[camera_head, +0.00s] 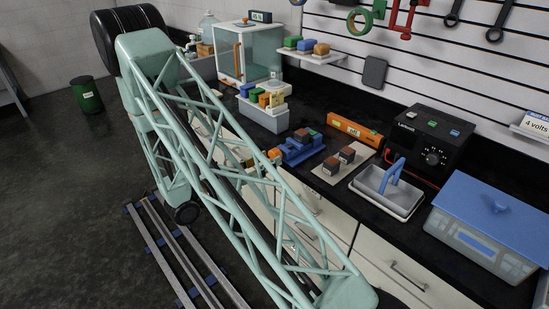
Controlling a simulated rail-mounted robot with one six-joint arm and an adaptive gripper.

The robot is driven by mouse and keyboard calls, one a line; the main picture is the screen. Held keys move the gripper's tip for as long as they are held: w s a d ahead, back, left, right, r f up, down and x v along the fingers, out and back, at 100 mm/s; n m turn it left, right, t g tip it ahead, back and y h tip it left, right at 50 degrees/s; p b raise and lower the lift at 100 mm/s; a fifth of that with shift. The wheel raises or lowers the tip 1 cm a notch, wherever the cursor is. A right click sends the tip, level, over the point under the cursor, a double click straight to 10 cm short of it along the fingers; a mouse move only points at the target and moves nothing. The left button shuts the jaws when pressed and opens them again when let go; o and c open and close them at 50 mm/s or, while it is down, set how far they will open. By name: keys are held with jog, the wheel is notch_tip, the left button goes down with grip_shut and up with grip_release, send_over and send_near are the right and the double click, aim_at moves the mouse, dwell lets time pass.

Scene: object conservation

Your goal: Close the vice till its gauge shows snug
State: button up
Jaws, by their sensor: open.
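The vice (292,153) looks like the blue device on the dark worktop, right of the middle of the picture. A small dark block with coloured marks sits at its upper right end, and I cannot tell whether its jaws touch it. An orange part (274,154) is at its left end, partly behind my arm. I cannot make out a gauge reading on it. My pale green lattice arm runs from the upper left to the bottom right. My gripper is not in view.
An orange bar (354,129) with a small display lies behind the vice. A pale mat (328,178) with dark blocks is to its right, then a grey tray (381,206) with a blue handle. A black power unit (428,145) and a blue-lidded box (486,229) stand farther right.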

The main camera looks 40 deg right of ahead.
aim_at(274, 156)
jog(key=shift+d, duration=1.8)
jog(key=shift+c, duration=0.2)
jog(key=c, duration=0.8)
